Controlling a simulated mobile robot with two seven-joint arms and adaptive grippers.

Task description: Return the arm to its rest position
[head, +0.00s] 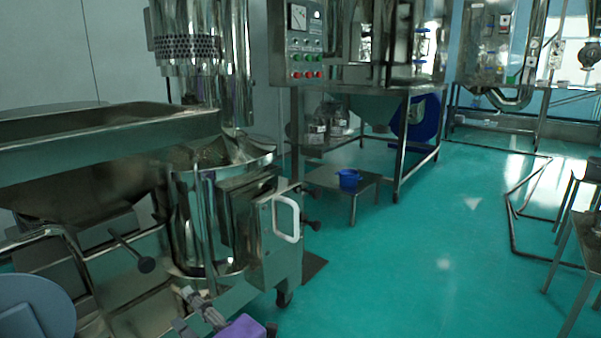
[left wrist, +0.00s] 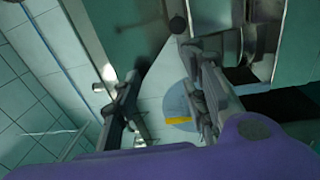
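My left gripper (head: 200,312) is low in the head view, in front of the steel sieve machine, with its purple wrist part (head: 240,328) at the bottom edge. In the left wrist view its two dark fingers (left wrist: 165,95) stand apart with nothing held between them. The sieve machine (head: 220,225) has a steel drum and a white handle (head: 287,218) on its right side. In the head view the gripper appears in front of the machine's lower frame; whether they touch cannot be told. My right gripper is not in view.
A long steel trough (head: 100,135) fills the left. A low steel table (head: 340,182) with a blue container (head: 349,179) stands behind the machine. Steel stands (head: 580,250) are at the right. The green floor (head: 430,240) between is clear.

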